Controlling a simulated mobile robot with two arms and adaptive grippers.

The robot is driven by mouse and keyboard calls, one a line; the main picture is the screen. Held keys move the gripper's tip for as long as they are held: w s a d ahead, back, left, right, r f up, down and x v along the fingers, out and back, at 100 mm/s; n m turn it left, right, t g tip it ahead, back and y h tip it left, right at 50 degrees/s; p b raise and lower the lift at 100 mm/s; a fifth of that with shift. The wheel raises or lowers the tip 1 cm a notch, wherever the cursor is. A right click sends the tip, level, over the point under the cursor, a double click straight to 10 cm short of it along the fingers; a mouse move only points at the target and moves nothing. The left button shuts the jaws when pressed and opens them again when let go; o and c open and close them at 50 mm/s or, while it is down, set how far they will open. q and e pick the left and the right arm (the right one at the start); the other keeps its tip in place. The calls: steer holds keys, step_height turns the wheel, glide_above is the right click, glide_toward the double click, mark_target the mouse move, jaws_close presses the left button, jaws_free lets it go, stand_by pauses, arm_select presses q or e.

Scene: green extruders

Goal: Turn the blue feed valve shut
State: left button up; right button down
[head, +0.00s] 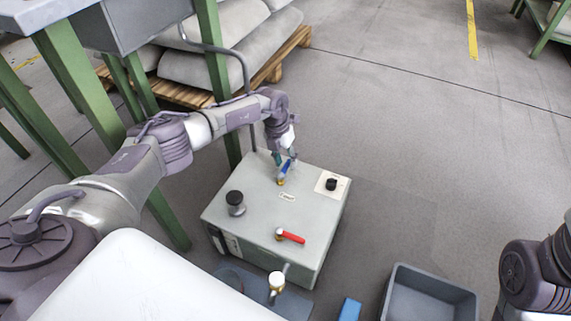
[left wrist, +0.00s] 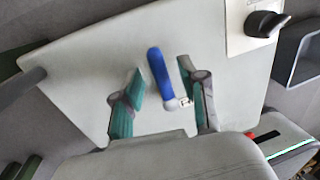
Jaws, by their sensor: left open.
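The blue feed valve handle (head: 286,167) stands near the far edge of a pale grey box (head: 255,225), on a brass fitting. In the left wrist view the blue handle (left wrist: 158,76) is a narrow lever lying between my left gripper's green fingers. My left gripper (left wrist: 161,73) is open, one finger on each side of the lever, with a visible gap on both sides. In the head view the left gripper (head: 284,157) reaches down onto the handle from behind. My right gripper is out of view; only part of that arm shows at the right edge.
The box top also carries a red lever (head: 292,237), a black round knob (head: 235,203) and a black switch (head: 331,184) on a white plate. A grey bin (head: 430,296) stands at the front right. Green table legs (head: 213,60) rise beside my left arm.

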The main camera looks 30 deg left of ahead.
arm_select(q)
jaws_close()
stand_by(0.3)
